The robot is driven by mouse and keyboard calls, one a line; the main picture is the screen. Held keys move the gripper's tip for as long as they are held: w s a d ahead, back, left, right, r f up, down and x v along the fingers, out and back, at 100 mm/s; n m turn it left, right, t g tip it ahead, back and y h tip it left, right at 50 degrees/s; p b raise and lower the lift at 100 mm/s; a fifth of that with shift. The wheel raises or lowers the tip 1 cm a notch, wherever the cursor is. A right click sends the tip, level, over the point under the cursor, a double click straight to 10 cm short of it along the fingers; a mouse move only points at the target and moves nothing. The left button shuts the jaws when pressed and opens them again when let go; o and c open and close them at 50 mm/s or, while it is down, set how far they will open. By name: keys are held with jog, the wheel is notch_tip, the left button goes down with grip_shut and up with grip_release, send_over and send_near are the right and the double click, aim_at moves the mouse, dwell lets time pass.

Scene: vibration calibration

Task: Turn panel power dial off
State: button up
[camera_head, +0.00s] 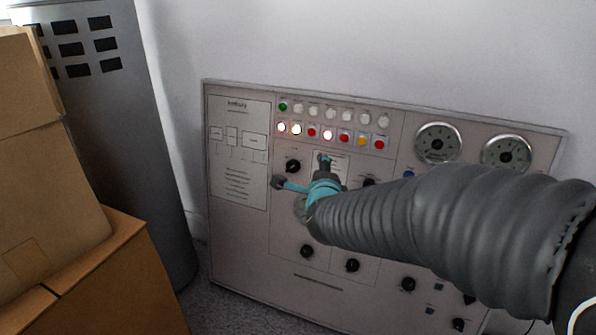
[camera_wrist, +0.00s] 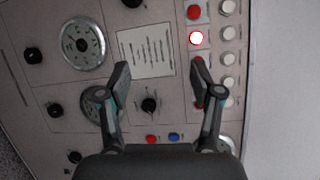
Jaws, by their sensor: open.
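The grey panel (camera_head: 240,245) stands against the wall and carries several black dials. One black dial (camera_wrist: 149,104) shows between my gripper's fingers in the wrist view, below a white label, with no finger seen touching it. I cannot tell from the markings which dial is the power dial. My gripper (camera_head: 303,172) is in front of the panel's upper middle part, its teal-jointed fingers spread apart. In the wrist view my gripper (camera_wrist: 159,77) is open and empty, fingertips near the panel face. My arm hides part of the panel in the head view.
Indicator lights (camera_head: 328,135), some lit, run along the panel top. Two round gauges (camera_head: 438,142) are at upper right. Cardboard boxes (camera_head: 45,190) and a grey cabinet (camera_head: 115,120) stand left. The wall above the panel is clear.

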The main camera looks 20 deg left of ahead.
jog(key=a+f+m+t, duration=0.2)
jog(key=a+f+m, duration=0.2)
jog(key=a, duration=0.2)
jog(key=m+t+h+b, duration=0.1)
jog(key=m+t+h, duration=0.15)
jog(key=m, duration=0.25)
send_near(290, 169)
jog(key=shift+g, duration=0.45)
jog(key=w, duration=0.6)
jog(key=w+a+p, duration=0.1)
jog(key=w, duration=0.2)
jog(key=shift+r, duration=0.35)
jog(key=c, duration=1.1)
